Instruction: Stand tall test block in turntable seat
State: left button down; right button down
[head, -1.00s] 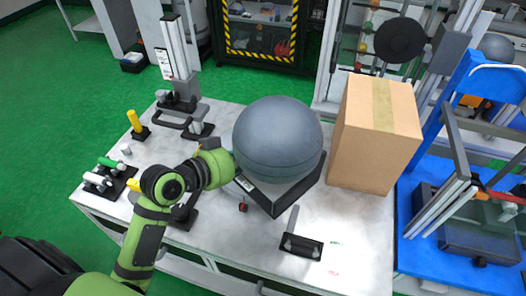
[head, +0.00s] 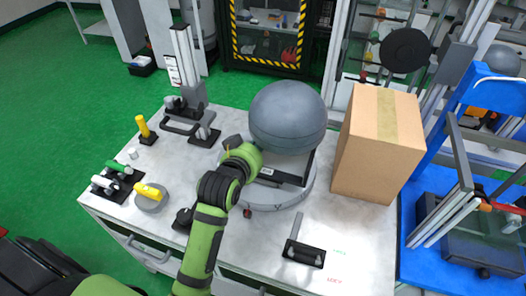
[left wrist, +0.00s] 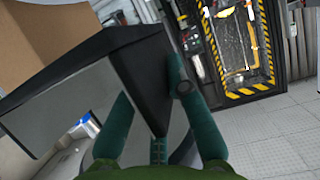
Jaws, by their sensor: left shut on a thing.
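A dark angular body (head: 310,165), which I take to be the tall test block, is at the table's middle below a large grey ball (head: 288,115). In the left wrist view its black upper part and grey faces (left wrist: 150,75) fill the space between the fingers. My left gripper (head: 240,150) is mostly hidden by its arm; its fingers (left wrist: 155,130) are shut on the block's corner. A pale round turntable (head: 265,206) lies under the block. Its seat is hidden, and I cannot tell whether the block touches it. My right gripper is out of view.
A tall cardboard box (head: 365,150) stands close right of the ball. A black fixture with an upright lever (head: 303,253) is in front. A column stand (head: 190,100) and small yellow, green and white cylinders (head: 118,182) are on the left.

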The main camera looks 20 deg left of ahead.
pick_arm(q)
jog(key=shift+w+a+f+p, duration=0.1)
jog(key=shift+w+a+f, duration=1.1)
jog(key=shift+f, duration=0.35)
jog(key=shift+w+a+f+p, duration=0.15)
jog(key=shift+w+a+f, duration=0.9)
jog(key=shift+a+f, duration=0.4)
jog(key=shift+w+a+f+p, duration=0.1)
jog(key=shift+w+a+f, duration=1.05)
jog(key=shift+f, duration=0.5)
jog(key=shift+d+f, duration=0.1)
jog(key=shift+f, duration=0.35)
jog(key=shift+f+b, duration=0.15)
jog(key=shift+b, duration=0.15)
jog(key=c, duration=1.3)
grip_release()
jog(key=shift+s+f, duration=0.2)
jog(key=shift+f, duration=0.1)
jog(key=shift+o, duration=0.2)
